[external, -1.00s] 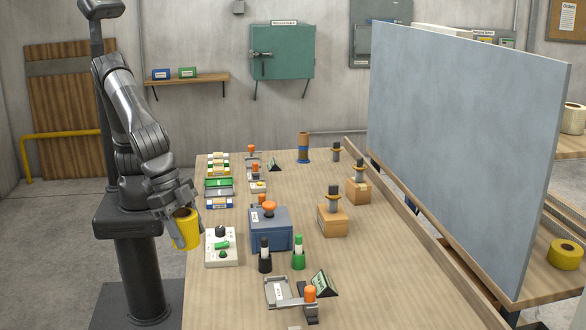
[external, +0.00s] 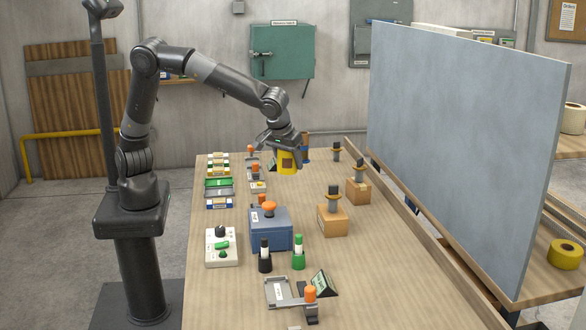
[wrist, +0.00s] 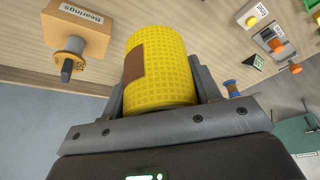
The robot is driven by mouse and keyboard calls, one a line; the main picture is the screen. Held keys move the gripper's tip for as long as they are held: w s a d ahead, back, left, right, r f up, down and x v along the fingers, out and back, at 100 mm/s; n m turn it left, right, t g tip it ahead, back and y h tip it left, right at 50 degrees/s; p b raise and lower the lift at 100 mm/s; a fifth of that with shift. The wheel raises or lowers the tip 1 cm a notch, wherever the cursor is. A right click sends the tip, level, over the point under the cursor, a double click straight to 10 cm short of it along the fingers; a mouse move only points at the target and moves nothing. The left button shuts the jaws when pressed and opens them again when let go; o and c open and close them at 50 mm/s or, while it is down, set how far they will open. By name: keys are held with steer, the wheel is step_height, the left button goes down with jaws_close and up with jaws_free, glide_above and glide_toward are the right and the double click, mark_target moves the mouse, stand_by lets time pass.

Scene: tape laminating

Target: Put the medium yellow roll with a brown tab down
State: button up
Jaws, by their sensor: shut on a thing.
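The medium yellow roll (external: 288,163) with its brown tab is held upright over the far part of the workbench (external: 352,256) in the external view. In the wrist view the yellow roll (wrist: 168,62) shows its grid pattern, and the brown tab (wrist: 134,64) is on its left side. My gripper (external: 284,147) is shut on the roll, one finger on each side. I cannot tell exactly how far the roll is above the bench top.
Small orange boxes with posts (external: 332,219) stand to the right, and a blue box (external: 270,232) is nearer. Bare wood lies between them. A large grey panel (external: 470,150) borders the right side.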

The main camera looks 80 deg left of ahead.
steer(key=w+a+n+g+y, duration=0.15)
steer(key=a+n, duration=0.45)
steer(key=a, duration=1.2)
steer(key=shift+n+g, duration=0.25)
steer(key=shift+n, duration=0.05)
steer(key=w+a+f, duration=0.1)
steer(key=a+f, duration=0.2)
steer(key=f, duration=0.1)
steer(key=w+a+f, duration=0.2)
steer(key=a+f, duration=0.2)
steer(key=w+a+f, duration=0.1)
steer(key=a+f, duration=0.3)
steer(key=shift+w, duration=0.3)
steer(key=shift+f, duration=2)
steer(key=shift+f, duration=0.15)
steer(key=o, duration=1)
